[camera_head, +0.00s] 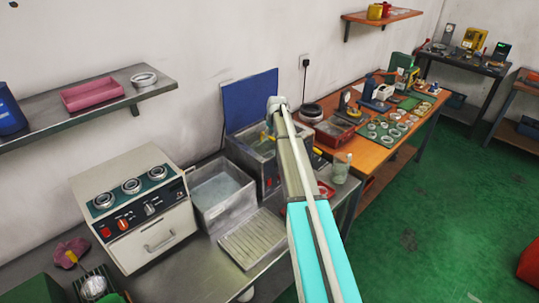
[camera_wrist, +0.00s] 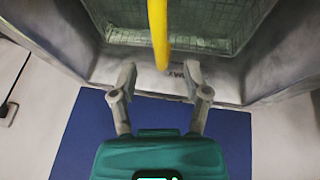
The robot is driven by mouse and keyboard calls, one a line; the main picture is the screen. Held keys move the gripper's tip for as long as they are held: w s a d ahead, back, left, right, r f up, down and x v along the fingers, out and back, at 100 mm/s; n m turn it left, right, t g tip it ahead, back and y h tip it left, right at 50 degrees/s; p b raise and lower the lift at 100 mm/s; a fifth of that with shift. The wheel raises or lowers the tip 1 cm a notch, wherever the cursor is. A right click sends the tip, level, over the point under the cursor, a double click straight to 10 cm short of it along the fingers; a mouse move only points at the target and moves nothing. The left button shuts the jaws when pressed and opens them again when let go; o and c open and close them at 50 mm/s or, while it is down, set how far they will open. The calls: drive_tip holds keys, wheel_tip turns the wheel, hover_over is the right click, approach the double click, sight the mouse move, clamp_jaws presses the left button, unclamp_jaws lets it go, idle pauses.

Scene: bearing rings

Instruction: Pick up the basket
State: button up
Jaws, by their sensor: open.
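The wire-mesh basket (camera_wrist: 205,20) sits inside a grey metal tank (camera_wrist: 245,90) in the wrist view. Its yellow handle (camera_wrist: 159,35) comes down from the top edge and ends near the gap between my fingertips. My gripper (camera_wrist: 160,80) is open, with one finger on each side of the handle's line and nothing held. I cannot tell how far the handle is below the fingertips. In the head view, the tank (camera_head: 240,156) stands on the metal bench, and my arm hides part of it and most of my gripper.
A blue lid (camera_head: 251,101) stands raised behind the tank and also shows in the wrist view (camera_wrist: 75,140). An open metal basin (camera_head: 222,190) and a cream machine (camera_head: 135,205) stand to the left. A wooden bench (camera_head: 375,110) with rings and tools is to the right.

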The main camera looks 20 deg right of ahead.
sight(270, 137)
drive_tip(key=shift+f, duration=0.1)
drive_tip(key=shift+b+x, duration=2.45)
drive_tip(key=shift+x, duration=0.1)
drive_tip(key=shift+s, duration=0.15)
clamp_jaws()
